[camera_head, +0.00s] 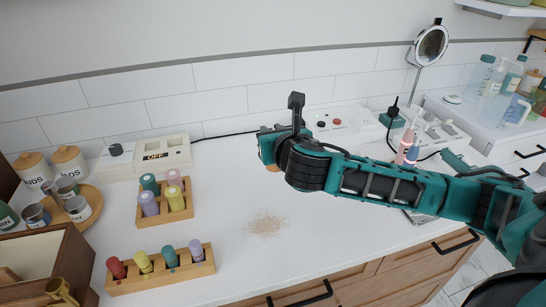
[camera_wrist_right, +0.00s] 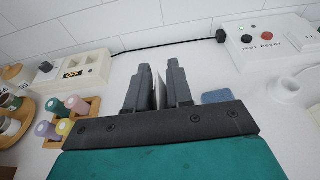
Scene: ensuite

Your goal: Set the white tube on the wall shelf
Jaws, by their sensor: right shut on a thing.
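My right gripper (camera_head: 297,108) is above the middle of the white counter, with one dark finger showing upright. In the right wrist view its two fingers (camera_wrist_right: 158,88) are close together with a thin whitish piece, which I take to be the white tube (camera_wrist_right: 159,92), between them. Most of the tube is hidden by the fingers, and I cannot make it out in the head view. The wall shelf (camera_head: 497,9) is at the top right, cut by the picture edge, well away from my right gripper. My left gripper is not in view.
Wooden racks with coloured cylinders (camera_head: 161,265) stand at left, near lidded jars (camera_head: 70,162) and an open box (camera_head: 35,250). A grain pile (camera_head: 266,226) lies on the counter (camera_head: 330,240). A round mirror (camera_head: 431,45) and bottles (camera_head: 483,75) stand below the shelf.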

